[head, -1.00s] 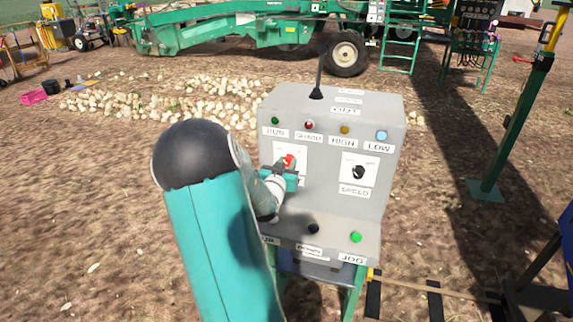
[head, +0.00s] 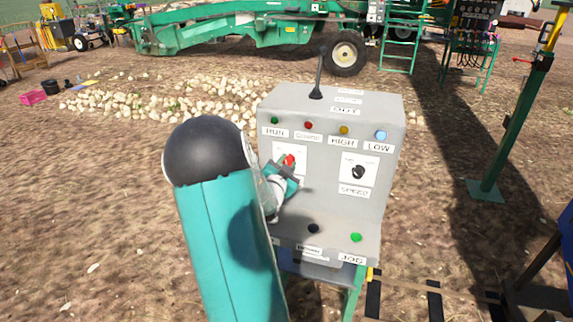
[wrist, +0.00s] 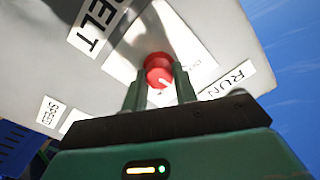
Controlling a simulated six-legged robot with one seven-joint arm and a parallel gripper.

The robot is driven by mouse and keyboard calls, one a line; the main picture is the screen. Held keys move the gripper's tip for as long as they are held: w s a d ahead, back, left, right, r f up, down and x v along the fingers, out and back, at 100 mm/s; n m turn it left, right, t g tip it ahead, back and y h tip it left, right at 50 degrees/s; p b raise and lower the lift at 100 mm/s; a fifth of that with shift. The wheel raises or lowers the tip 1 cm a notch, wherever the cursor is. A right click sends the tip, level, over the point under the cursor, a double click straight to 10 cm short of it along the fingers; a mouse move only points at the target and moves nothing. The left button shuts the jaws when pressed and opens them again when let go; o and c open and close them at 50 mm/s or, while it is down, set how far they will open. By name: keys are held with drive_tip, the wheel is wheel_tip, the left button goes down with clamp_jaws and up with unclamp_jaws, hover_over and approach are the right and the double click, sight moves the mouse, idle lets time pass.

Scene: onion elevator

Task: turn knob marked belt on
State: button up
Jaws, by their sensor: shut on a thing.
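The red knob (head: 289,160) is on a white plate at the left of the grey control box's (head: 325,205) front. In the wrist view the red knob (wrist: 158,68) shows a white pointer mark, with the BELT label (wrist: 98,22) beside its plate. My gripper (head: 284,169) is at the knob. In the wrist view my gripper (wrist: 159,82) has its two green fingers on either side of the knob, shut on it. My gripper and arm hide the lower part of the plate in the head view.
The black SPEED knob (head: 358,172) is to the right on the same face. A black lever (head: 318,75) stands on top. A green button (head: 356,237) and a black one (head: 313,228) are on the lower ledge. Several indicator lamps line the upper front.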

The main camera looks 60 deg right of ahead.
drive_tip(key=m, duration=1.1)
drive_tip(key=shift+s+f, duration=0.1)
drive_tip(key=shift+f, duration=0.05)
drive_tip(key=shift+m, duration=0.3)
drive_tip(key=o, duration=1)
drive_tip(key=shift+a, duration=0.1)
drive_tip(key=a, duration=0.4)
drive_tip(key=s+a, duration=0.1)
drive_tip(key=a, duration=0.4)
drive_tip(key=s+a, duration=0.1)
drive_tip(key=a, duration=0.3)
drive_tip(key=shift+a, duration=0.25)
